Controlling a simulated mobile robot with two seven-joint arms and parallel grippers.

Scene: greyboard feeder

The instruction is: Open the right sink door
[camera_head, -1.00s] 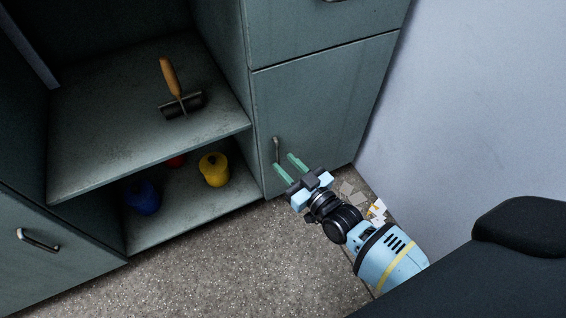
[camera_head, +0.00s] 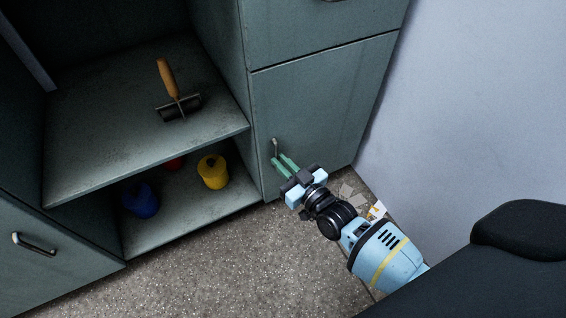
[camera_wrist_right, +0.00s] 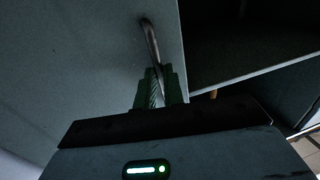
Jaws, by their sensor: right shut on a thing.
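The right sink door (camera_head: 318,105) is a grey-green panel at the right end of the cabinet, and it is shut. Its metal bar handle (camera_head: 275,147) stands upright near the door's left edge. My right gripper (camera_head: 281,163) is shut on the lower part of this handle. In the right wrist view, the handle (camera_wrist_right: 151,40) runs down between the green fingers of my right gripper (camera_wrist_right: 160,85), and its lower end is hidden by them. My left gripper does not show.
Open shelves left of the door hold a wooden-handled roller (camera_head: 177,92), a yellow container (camera_head: 213,171), a blue container (camera_head: 141,200) and a red thing (camera_head: 174,163). A pale wall (camera_head: 468,110) stands close on the right. Papers (camera_head: 377,209) lie on the floor by the wall. The speckled floor (camera_head: 240,265) in front is clear.

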